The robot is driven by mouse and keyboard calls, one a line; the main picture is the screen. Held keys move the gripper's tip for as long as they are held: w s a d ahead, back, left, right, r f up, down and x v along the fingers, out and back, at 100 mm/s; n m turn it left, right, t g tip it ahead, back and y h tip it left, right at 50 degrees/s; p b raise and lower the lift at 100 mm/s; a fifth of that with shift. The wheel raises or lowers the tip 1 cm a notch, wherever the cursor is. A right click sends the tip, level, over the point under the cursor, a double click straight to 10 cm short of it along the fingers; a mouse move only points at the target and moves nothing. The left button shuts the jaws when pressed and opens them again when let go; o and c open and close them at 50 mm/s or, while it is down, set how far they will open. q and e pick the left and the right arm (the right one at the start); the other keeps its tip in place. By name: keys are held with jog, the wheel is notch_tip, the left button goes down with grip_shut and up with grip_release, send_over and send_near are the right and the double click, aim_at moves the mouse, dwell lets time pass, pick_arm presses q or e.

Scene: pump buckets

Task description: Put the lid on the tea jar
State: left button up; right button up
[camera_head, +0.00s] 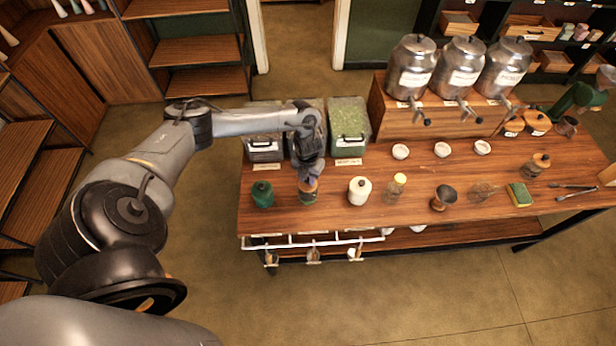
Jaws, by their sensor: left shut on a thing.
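My left gripper (310,178) reaches down from the left over the table and is shut at the top of a small dark green jar (307,196). An orange-brown lid-like piece (312,185) shows at its fingertips; whether it is seated on the jar or apart from it is too small to tell. The jar stands upright near the table's front edge, between a green jar with a dark top (262,194) and a white jar (359,191). My right gripper is not in view.
The wooden table (420,205) holds a clear bin of green leaves (348,125), several small bottles, a dark hourglass-shaped item (444,197), a sponge (519,195) and white bowls (442,149). Metal urns (463,67) stand on a wooden box behind. Utensils hang below the front edge.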

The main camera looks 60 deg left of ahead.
pick_arm(q)
jog(key=shift+f, duration=0.25)
dwell(0.5)
jog(key=o, duration=0.8)
jog(key=shift+o, duration=0.2)
jog(key=o, duration=0.4)
jog(key=shift+r, duration=0.1)
jog(key=shift+r+p, duration=0.65)
jog(key=shift+r, duration=0.3)
jog(key=shift+r+p, duration=1.45)
jog(key=shift+r, duration=0.3)
